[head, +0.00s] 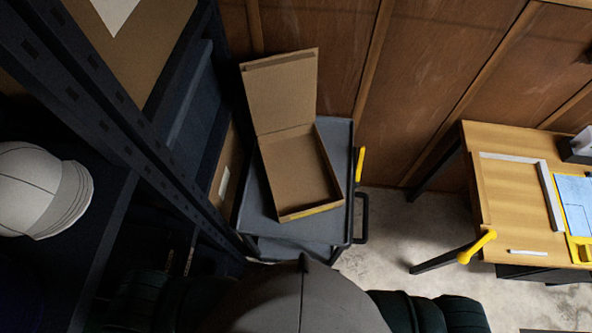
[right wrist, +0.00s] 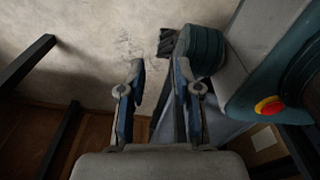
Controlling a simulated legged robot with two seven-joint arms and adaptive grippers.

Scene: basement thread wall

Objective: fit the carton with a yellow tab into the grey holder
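An open cardboard box (head: 298,180) lies on a grey cart, its lid raised at the back and its inside empty. A yellowish strip runs along its near edge; I cannot tell whether this is the carton's yellow tab. A dark grey holder-like box (head: 574,152) with a pale item in it is cut off at the right edge of the head view, on the wooden table. I cannot tell whether it is the grey holder. My right gripper (right wrist: 159,68) is open and empty, its fingers apart above the floor. My left gripper is in no view.
The grey cart (head: 256,207) stands beside a dark shelf rack (head: 95,93) holding a white cap (head: 40,190). The wooden table (head: 505,205) at right bears white strips and a blue sheet (head: 577,190). Bare concrete floor (head: 390,225) lies between cart and table.

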